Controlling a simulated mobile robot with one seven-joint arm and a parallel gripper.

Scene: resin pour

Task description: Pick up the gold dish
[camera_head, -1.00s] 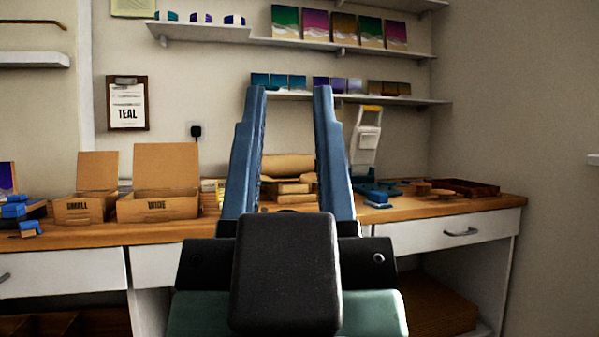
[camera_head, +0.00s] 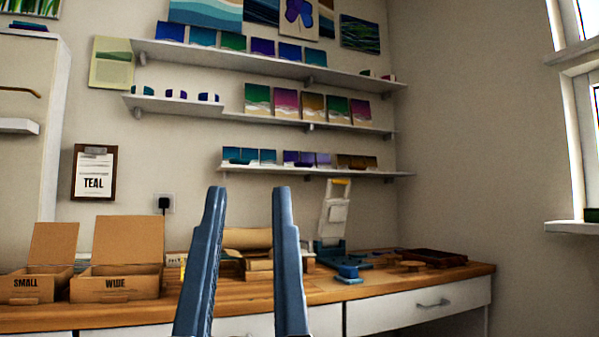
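My gripper (camera_head: 248,190) is in the lower middle of the head view. Its two blue fingers point up, stand apart and hold nothing between them. Small gold-brown pieces (camera_head: 357,162) stand at the right part of the lowest wall shelf (camera_head: 390,174), beside purple and teal ones. They are too small to tell whether one is a gold dish. They are above and to the right of my fingertips in the picture. No other gold dish is clear to me.
The wooden counter (camera_head: 400,287) holds a SMALL box (camera_head: 27,290), a WIDE box (camera_head: 115,288), a white-and-blue press (camera_head: 335,215) and a brown tray (camera_head: 435,257). Two more shelves with coloured panels hang above. A clipboard (camera_head: 93,172) reads TEAL.

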